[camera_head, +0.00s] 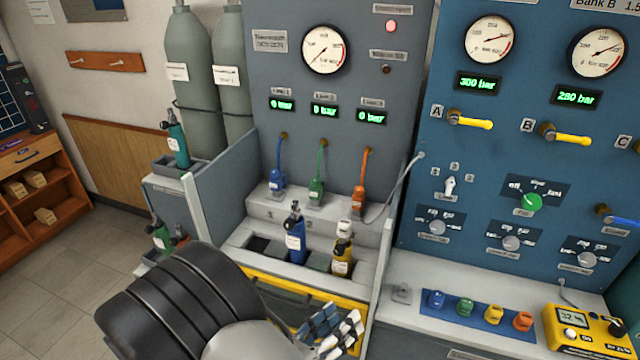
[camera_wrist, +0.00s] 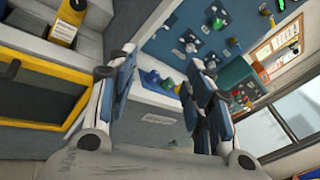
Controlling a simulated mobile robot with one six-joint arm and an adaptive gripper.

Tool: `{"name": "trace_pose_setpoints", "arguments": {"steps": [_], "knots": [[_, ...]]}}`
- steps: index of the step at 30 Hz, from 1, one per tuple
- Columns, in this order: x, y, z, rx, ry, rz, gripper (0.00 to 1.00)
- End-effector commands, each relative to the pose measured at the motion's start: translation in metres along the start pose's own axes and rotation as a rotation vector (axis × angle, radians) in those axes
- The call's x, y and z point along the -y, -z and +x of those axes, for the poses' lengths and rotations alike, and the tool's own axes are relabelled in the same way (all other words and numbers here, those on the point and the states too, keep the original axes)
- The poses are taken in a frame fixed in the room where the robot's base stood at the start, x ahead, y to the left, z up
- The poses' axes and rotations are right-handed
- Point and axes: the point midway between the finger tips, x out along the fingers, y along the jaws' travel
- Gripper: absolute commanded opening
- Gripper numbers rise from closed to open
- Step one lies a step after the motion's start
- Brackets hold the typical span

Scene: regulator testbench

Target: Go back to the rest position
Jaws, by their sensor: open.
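My gripper (camera_head: 338,325) is low in front of the test bench in the head view, at the lower middle, beside the yellow-edged front of the cylinder bay. In the wrist view my gripper (camera_wrist: 165,95) has its two fingers spread apart, with nothing between them. The bench's side face and the coloured caps show beyond the fingers. A blue cylinder (camera_head: 295,240) and a yellow cylinder (camera_head: 342,255) stand upright in the bay behind my gripper. The yellow cylinder also shows at the upper left of the wrist view (camera_wrist: 66,22). My arm hides part of the bay's front.
The yellow bay edge (camera_head: 350,302) and the white counter (camera_head: 400,325) are close to my gripper. A blue strip with coloured caps (camera_head: 478,309) and a yellow meter (camera_head: 585,335) lie on the counter. Floor (camera_head: 75,270) is clear at left.

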Motion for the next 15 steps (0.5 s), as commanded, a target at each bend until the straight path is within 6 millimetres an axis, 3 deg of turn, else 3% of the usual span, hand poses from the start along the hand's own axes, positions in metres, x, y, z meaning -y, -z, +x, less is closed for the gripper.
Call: {"name": "trace_pose_setpoints", "arguments": {"steps": [7, 12, 15], "knots": [[0.097, -0.012, 0.032, -0.322, 0.307, 0.41, 0.47], [0.161, -0.003, 0.03, -0.568, 0.554, 0.784, 0.47], [0.189, 0.002, 0.02, -0.699, 0.692, 1.017, 0.47]]}}
